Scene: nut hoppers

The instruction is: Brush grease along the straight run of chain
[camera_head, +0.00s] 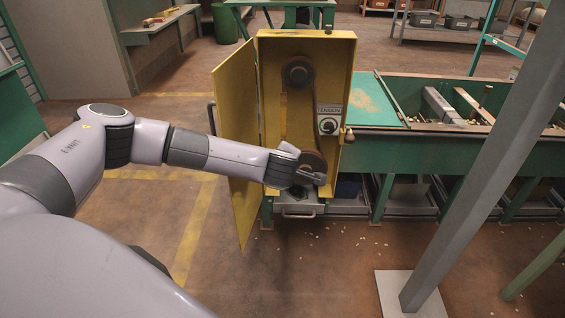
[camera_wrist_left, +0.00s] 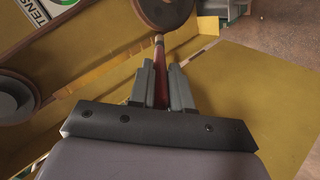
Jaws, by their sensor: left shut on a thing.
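The chain (camera_head: 284,110) runs in a brown loop between an upper sprocket (camera_head: 298,71) and a lower sprocket (camera_head: 313,161) inside an open yellow cabinet (camera_head: 345,60). My left gripper (camera_head: 312,178) is in front of the cabinet's lower part, near the lower sprocket. In the left wrist view my left gripper (camera_wrist_left: 160,70) is shut on a slim red-handled brush (camera_wrist_left: 160,85). The brush's tip points at the lower sprocket (camera_wrist_left: 163,10); I cannot tell whether it touches. The upper sprocket (camera_wrist_left: 14,97) is at that view's left. My right gripper is not in view.
The cabinet's yellow door (camera_head: 236,130) stands open on the left, beside my forearm. A green hopper bench (camera_head: 400,150) adjoins the cabinet on the right. A grey post (camera_head: 470,150) stands in the right foreground.

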